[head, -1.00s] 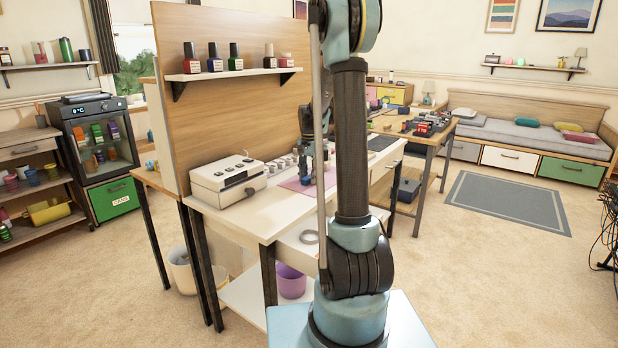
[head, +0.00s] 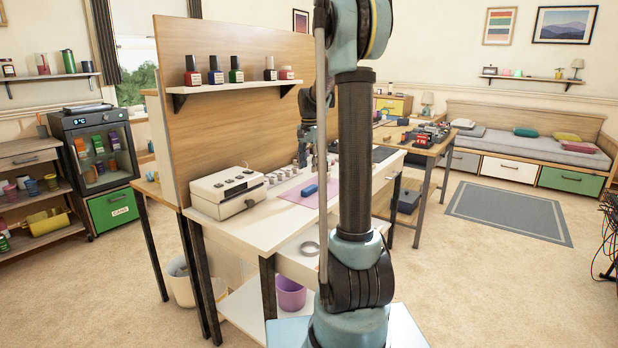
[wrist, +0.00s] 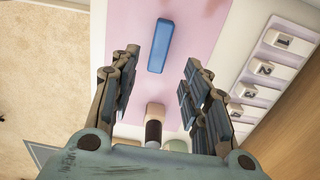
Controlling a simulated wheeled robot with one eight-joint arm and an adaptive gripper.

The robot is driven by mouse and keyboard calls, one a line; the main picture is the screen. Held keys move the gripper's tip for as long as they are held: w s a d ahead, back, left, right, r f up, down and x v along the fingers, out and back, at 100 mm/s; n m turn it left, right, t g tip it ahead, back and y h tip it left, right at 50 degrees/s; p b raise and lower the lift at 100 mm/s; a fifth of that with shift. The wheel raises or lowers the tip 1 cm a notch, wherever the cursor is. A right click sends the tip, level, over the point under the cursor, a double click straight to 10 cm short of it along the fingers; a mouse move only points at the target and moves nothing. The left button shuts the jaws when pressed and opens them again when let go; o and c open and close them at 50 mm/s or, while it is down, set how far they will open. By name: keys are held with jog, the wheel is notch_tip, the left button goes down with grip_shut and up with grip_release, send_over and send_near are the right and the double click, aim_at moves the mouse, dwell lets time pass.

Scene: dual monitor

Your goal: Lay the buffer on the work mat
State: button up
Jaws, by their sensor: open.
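The buffer, a blue oblong block (head: 309,190), lies flat on the pink work mat (head: 290,197) on the white desk. In the wrist view the buffer (wrist: 160,46) lies on the pink mat (wrist: 205,45), beyond my fingertips and apart from them. My gripper (wrist: 158,78) is open, with nothing held between its fingers.
A small bottle with a dark part (wrist: 153,132) stands at the near end of the mat. A numbered rack (wrist: 265,75) runs along the mat's right side.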

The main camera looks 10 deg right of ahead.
jog(key=s+r+n+t, duration=0.15)
jog(key=s+n, duration=0.35)
jog(key=s, duration=1.8)
jog(key=s+f+n, duration=0.2)
jog(key=s+f, duration=0.4)
jog(key=s, duration=0.3)
jog(key=s+f+n, duration=0.2)
jog(key=s+f, duration=0.5)
jog(key=s, duration=0.2)
jog(key=shift+t, duration=0.35)
jog(key=shift+s, duration=0.1)
